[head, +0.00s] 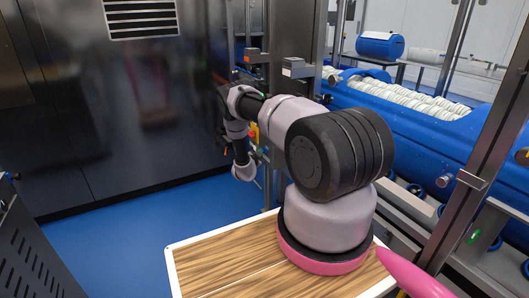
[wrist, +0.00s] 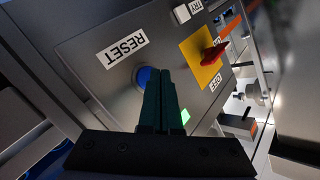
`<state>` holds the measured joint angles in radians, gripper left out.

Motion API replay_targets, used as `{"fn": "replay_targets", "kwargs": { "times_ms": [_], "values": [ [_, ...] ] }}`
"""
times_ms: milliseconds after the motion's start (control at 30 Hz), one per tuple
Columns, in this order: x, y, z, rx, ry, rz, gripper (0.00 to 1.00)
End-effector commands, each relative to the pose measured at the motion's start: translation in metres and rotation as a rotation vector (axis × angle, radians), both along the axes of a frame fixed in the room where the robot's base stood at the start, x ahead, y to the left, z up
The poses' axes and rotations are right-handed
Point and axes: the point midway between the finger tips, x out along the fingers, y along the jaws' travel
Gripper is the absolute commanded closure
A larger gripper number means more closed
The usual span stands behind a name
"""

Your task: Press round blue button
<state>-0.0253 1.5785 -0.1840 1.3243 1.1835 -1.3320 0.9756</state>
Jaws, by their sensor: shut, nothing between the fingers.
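The round blue button (wrist: 143,76) sits on a grey control panel (wrist: 85,50) in the wrist view, beside a white RESET label (wrist: 126,48). My gripper (wrist: 161,73) is shut and empty. Its dark fingertips overlap the right part of the button in the wrist view and hide that part. I cannot tell whether they touch it. In the head view my arm reaches toward the panel area by the metal frame, and the button and fingers cannot be made out there.
A red rotary switch (wrist: 214,53) on a yellow plate (wrist: 201,58) and a lit green button (wrist: 185,117) are close by on the panel. In the head view, a dark cabinet (head: 120,100) stands left, and blue tub carriers (head: 400,120) fill the right. Blue floor (head: 130,235) is clear.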

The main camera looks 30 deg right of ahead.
Motion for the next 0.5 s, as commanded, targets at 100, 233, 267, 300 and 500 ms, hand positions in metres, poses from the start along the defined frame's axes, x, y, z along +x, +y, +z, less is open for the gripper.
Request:
{"fn": "replay_targets", "kwargs": {
  "times_ms": [100,233,267,300,500],
  "values": [
    [0.000,0.003,0.000,0.000,0.000,0.001,1.00],
    [0.000,0.015,0.000,0.001,0.000,0.003,1.00],
    [0.000,0.018,0.000,0.001,0.001,0.002,1.00],
    [0.000,0.022,0.000,0.000,0.001,0.002,1.00],
    [-0.001,0.043,0.000,0.000,0.001,0.003,1.00]
  ]
}}
